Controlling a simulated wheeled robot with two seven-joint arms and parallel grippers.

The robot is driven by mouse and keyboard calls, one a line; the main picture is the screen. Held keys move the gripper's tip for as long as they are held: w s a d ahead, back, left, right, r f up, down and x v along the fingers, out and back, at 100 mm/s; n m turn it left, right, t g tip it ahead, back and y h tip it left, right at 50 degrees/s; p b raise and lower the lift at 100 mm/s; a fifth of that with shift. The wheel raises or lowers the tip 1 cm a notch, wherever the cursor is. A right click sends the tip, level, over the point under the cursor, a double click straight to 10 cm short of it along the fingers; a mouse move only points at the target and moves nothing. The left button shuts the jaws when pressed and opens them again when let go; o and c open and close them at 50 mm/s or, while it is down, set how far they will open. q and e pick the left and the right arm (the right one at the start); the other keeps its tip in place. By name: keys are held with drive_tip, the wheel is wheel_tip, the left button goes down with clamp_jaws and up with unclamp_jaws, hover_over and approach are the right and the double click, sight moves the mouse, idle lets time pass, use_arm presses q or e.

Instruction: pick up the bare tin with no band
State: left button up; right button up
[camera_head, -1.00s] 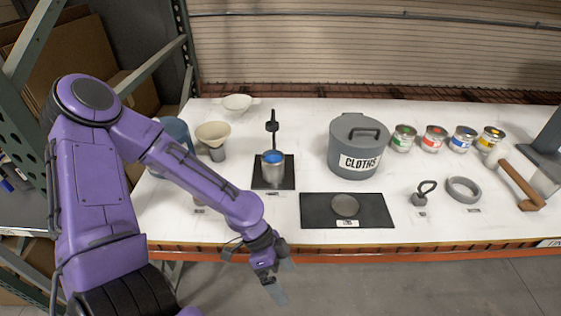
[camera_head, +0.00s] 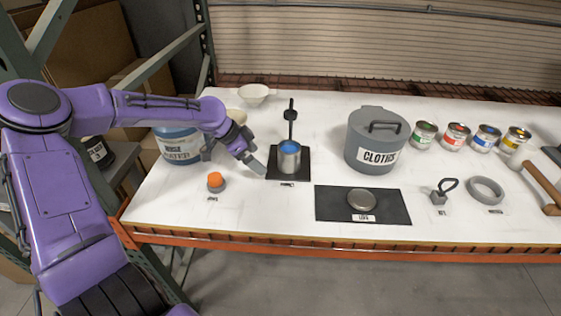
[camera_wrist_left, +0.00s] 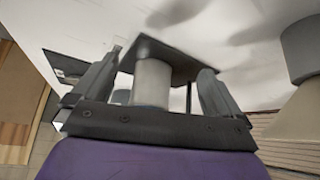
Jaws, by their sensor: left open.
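The bare tin (camera_head: 290,163), plain silver with no band and blue at its top, stands upright on a small black mat (camera_head: 274,174) with a black stand behind. My left gripper (camera_head: 257,164) is just left of the tin, open and pointing towards it. In the left wrist view the tin (camera_wrist_left: 153,82) shows between the two spread fingers (camera_wrist_left: 160,66); I cannot tell whether they touch it. Several tins with coloured bands stand at the back right, among them a green one (camera_head: 423,135) and a yellow one (camera_head: 514,141). My right gripper is out of view.
A blue water container (camera_head: 177,147) stands behind my left forearm. An orange-topped item (camera_head: 215,181) sits in front of my gripper. A grey cloths bin (camera_head: 375,145) is right of the tin. A black mat with a lid (camera_head: 361,199) lies front right.

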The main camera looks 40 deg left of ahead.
sight(292, 150)
use_arm(q)
drive_tip(key=w+d, duration=0.4)
drive_tip(key=w, duration=0.1)
drive_tip(key=shift+w+d+p, duration=0.1)
drive_tip(key=shift+w+p, duration=0.1)
drive_tip(key=shift+p, duration=0.2)
drive_tip(key=w+d, duration=0.1)
drive_tip(key=w+d+p, duration=0.1)
drive_tip(key=w+d, duration=0.1)
drive_tip(key=w, duration=0.1)
drive_tip(key=shift+f, duration=0.3)
drive_tip(key=shift+w+d+f+p, duration=0.1)
drive_tip(key=shift+f+p, duration=0.05)
drive_tip(key=shift+p, duration=0.15)
drive_tip(key=shift+a, duration=0.2)
drive_tip(key=c, duration=0.4)
drive_tip(key=shift+d, duration=0.1)
drive_tip(key=c, duration=0.7)
